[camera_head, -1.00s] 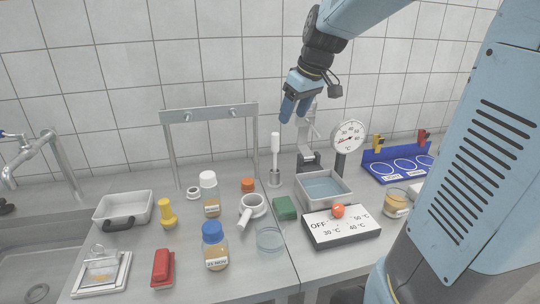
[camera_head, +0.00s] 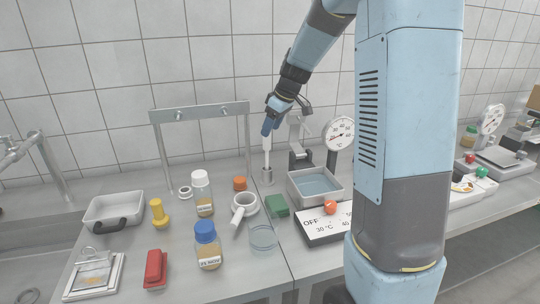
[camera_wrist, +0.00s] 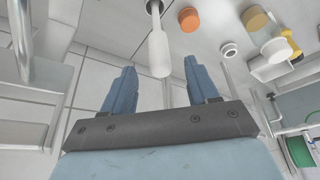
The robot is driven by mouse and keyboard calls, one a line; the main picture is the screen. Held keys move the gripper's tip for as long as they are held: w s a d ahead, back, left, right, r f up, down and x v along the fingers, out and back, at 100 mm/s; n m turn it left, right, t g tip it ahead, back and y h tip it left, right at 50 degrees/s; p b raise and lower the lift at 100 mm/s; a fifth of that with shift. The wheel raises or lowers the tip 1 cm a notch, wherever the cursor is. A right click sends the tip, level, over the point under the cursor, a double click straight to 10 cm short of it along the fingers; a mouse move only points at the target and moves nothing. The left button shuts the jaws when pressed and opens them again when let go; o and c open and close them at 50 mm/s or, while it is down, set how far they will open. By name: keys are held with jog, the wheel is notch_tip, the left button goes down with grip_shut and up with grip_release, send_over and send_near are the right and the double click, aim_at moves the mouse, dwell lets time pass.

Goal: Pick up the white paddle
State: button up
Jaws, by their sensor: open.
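The white paddle (camera_head: 267,146) stands upright in a small grey metal holder (camera_head: 267,176) near the back of the counter. In the wrist view the paddle (camera_wrist: 158,45) points in between the two blue fingers, with a gap on each side. My gripper (camera_head: 270,127) is at the top of the paddle in the head view, and partly covers it there. The open gripper also shows in the wrist view (camera_wrist: 158,85). It has not closed on anything.
A dial gauge (camera_head: 340,133) and a metal stand (camera_head: 298,140) are just right of the paddle. A metal water basin (camera_head: 316,200) stands in front. A steel frame (camera_head: 200,108) is behind to the left. White-capped (camera_head: 201,180) and blue-capped (camera_head: 206,232) jars stand nearer.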

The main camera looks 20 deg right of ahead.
aim_at(265, 142)
jog(key=shift+x, duration=3.7)
jog(key=c, duration=1.1)
